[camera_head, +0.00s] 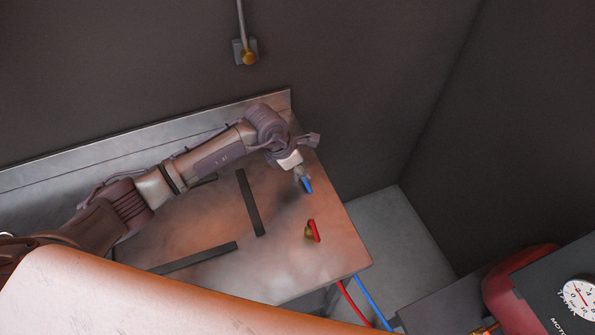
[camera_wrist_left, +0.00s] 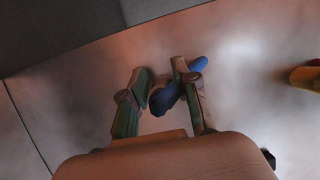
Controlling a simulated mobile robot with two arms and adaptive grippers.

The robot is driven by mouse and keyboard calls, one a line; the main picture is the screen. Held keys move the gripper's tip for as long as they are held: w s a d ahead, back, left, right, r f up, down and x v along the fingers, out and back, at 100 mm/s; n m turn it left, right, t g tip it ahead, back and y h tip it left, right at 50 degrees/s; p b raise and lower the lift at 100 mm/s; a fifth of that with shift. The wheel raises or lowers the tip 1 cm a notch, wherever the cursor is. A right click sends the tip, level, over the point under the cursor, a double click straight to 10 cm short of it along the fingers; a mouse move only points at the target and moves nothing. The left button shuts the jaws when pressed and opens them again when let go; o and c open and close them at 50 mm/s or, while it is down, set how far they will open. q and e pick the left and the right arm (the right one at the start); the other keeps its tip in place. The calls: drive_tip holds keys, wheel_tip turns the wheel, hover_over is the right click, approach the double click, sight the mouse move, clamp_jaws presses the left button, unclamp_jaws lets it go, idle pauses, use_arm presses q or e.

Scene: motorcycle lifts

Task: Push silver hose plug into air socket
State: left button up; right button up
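My left gripper (camera_head: 302,176) points down over the right part of the metal bench top. A small blue piece (camera_head: 308,186) shows right at its fingertips. In the left wrist view the two fingers of the left gripper (camera_wrist_left: 162,85) stand apart with the blue piece (camera_wrist_left: 165,99) between them; I cannot tell whether they press on it. Any silver part under the blue piece is mostly hidden by the fingers, so I cannot clearly make out the silver hose plug. A brass fitting (camera_head: 249,57) on a grey wall plate may be the air socket. My right gripper is not in view.
A brass fitting with a red handle (camera_head: 314,231) stands on the bench top (camera_head: 300,262), front right of my gripper. Dark bars (camera_head: 250,203) lie on the bench. A red hose (camera_head: 352,303) and a blue hose (camera_head: 374,302) hang past its right edge. The wall rises behind.

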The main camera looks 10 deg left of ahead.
use_arm(q)
clamp_jaws()
drive_tip(key=shift+w+r+b, duration=0.1)
drive_tip(key=shift+r+b, duration=0.2)
drive_tip(key=shift+r, duration=0.2)
wheel_tip(320, 180, up, 3)
drive_tip(key=shift+f+b, duration=0.2)
drive_tip(key=shift+b, duration=0.5)
drive_tip(key=s+d+r+b, duration=0.3)
drive_tip(key=s+d+r, duration=0.4)
drive_tip(key=d, duration=0.2)
drive_tip(key=shift+d+r+b, duration=0.25)
drive_tip(key=shift+b, duration=0.1)
